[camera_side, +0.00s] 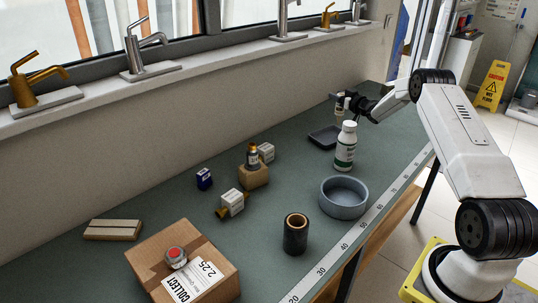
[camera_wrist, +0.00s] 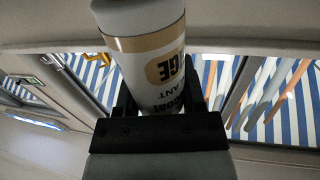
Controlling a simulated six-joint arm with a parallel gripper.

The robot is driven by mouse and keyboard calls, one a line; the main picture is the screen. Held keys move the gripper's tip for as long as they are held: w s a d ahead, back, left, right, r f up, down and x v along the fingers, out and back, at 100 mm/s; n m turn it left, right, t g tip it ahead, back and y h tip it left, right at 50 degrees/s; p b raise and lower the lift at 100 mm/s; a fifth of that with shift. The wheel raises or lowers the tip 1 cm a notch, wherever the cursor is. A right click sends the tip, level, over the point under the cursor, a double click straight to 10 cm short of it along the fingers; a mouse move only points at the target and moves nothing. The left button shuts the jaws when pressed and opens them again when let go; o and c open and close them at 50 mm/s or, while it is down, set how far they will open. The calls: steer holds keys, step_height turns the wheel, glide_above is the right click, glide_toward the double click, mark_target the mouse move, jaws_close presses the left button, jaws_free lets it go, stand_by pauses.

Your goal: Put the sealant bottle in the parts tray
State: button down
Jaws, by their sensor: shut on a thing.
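My gripper (camera_side: 347,103) is at the far end of the bench, shut on the sealant bottle (camera_side: 340,106). In the side view the bottle is small and held up above the bench. The parts tray seems to be the shallow dark tray (camera_side: 324,138), lying empty on the bench below and a little left of the gripper.
A white bottle with a green label (camera_side: 345,148) stands just right of the tray. A grey round bowl (camera_side: 343,200), a black cylinder (camera_side: 295,236), a cardboard box (camera_side: 215,255) and small boxes are nearer. A wall with a windowsill (camera_side: 200,88) runs along the left.

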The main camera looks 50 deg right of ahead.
mark_target(341, 116)
steer(key=shift+f, duration=3.65)
steer(key=shift+f, duration=0.15)
steer(key=shift+c, duration=1)
jaws_free()
steer(key=shift+s, duration=0.2)
steer(key=s+a, duration=0.2)
steer(key=s, duration=0.9)
steer(key=shift+s+a, duration=0.15)
steer(key=shift+s, duration=0.05)
